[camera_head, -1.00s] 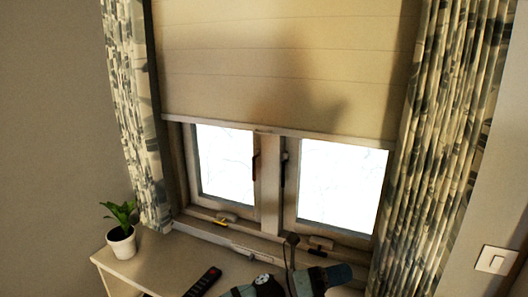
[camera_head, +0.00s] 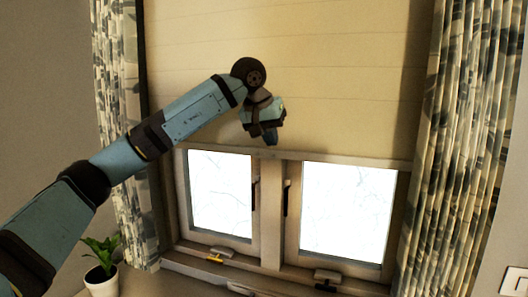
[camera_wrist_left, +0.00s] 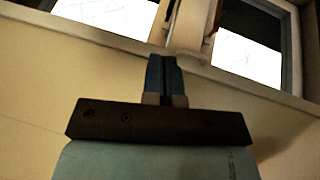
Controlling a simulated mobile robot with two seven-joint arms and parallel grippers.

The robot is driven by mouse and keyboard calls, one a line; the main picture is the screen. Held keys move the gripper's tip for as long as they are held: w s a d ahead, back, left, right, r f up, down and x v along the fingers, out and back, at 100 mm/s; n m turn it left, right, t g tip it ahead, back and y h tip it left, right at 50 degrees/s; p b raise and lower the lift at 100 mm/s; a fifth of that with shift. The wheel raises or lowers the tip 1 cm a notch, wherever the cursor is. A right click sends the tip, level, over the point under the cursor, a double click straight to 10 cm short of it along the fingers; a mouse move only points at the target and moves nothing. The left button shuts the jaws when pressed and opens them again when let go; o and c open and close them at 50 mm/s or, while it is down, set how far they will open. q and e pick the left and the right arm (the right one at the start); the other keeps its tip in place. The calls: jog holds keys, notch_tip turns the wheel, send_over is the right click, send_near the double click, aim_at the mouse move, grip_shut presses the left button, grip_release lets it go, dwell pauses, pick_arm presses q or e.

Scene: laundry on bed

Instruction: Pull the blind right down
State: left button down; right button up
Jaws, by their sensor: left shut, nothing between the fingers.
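The cream blind (camera_head: 340,80) hangs part-way down over the window, with its bottom bar (camera_head: 350,159) just above the two bright panes. My left gripper (camera_head: 270,138) points downward in front of the lower middle of the blind, close above the bar. Its fingers are together with nothing between them. In the left wrist view, the shut fingertips (camera_wrist_left: 163,60) overlap the bottom bar (camera_wrist_left: 90,35) in the picture; I cannot tell whether they touch it. The blind's cloth (camera_wrist_left: 40,95) fills much of that view. My right gripper is not in view.
Patterned curtains hang at the left (camera_head: 118,90) and right (camera_head: 460,130) of the window. The window frame has a middle post (camera_head: 271,210) and dark handles. A potted plant (camera_head: 101,283) stands at lower left. A light switch (camera_head: 515,281) is at lower right.

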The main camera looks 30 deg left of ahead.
aim_at(260, 148)
pick_arm(q)
jog(key=s+a+r+y, duration=0.1)
jog(key=a+r+y, duration=0.1)
jog(key=a+r, duration=0.25)
jog(key=p+x, duration=0.1)
jog(key=x, duration=0.9)
jog(key=shift+w+a+r, duration=0.1)
jog(key=shift+w+a, duration=0.05)
jog(key=shift+a, duration=0.05)
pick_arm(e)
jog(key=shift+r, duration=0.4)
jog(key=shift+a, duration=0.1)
pick_arm(q)
notch_tip(260, 148, down, 34)
jog(key=b, duration=1.2)
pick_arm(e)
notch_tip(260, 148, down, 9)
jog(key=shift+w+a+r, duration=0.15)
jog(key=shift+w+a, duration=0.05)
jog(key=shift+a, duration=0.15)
